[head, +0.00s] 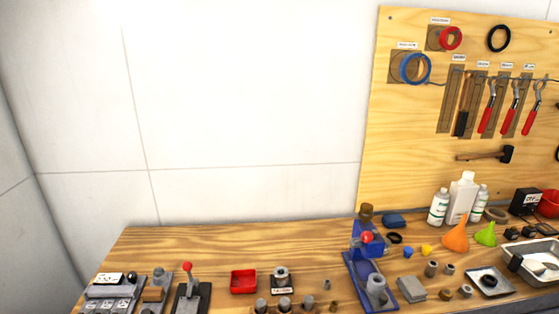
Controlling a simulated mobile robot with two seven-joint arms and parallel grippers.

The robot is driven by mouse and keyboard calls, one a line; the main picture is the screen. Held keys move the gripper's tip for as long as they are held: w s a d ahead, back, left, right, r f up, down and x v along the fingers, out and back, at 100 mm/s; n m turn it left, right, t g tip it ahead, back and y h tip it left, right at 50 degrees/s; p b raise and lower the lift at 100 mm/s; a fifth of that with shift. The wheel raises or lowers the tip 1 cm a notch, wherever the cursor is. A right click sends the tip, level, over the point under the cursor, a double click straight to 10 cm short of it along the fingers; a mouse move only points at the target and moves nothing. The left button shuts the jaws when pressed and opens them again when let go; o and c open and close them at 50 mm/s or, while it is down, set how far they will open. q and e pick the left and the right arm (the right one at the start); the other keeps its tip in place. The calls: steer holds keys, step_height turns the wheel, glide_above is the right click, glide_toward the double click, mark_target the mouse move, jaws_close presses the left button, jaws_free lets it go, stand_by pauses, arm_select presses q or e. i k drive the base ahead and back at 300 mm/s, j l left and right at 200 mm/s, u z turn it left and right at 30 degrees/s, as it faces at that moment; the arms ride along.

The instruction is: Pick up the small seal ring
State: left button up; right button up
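Several ring-shaped things show in the head view, and I cannot tell for sure which is the small seal ring. A small black ring (395,238) lies flat on the wooden bench, just right of the blue press. Another dark ring (489,281) lies in a small grey tray (475,284) at the right. A larger black ring (499,38) hangs high on the pegboard. Neither of my grippers is in view.
A blue press (368,262) with a red knob stands mid-bench. White bottles (463,198), an orange funnel (455,238) and a green funnel (486,234) stand right. A red tray (244,281) and a lever (188,281) are left. Bench behind the red tray is clear.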

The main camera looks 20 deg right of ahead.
mark_target(494, 282)
steer(key=l+u, duration=0.15)
steer(key=l, duration=0.2)
steer(key=k+l+u, duration=0.15)
steer(key=l, duration=0.2)
steer(key=k+l+u, duration=0.1)
steer(key=l, duration=0.2)
steer(key=k+l, duration=0.1)
steer(key=l, duration=0.3)
steer(key=k+l+u, duration=0.1)
steer(key=l, duration=0.35)
steer(key=k+l, duration=0.2)
steer(key=l, duration=0.2)
steer(key=k+l+u, duration=0.1)
steer(key=l, duration=0.3)
steer(key=k+l, duration=0.15)
steer(key=l, duration=0.25)
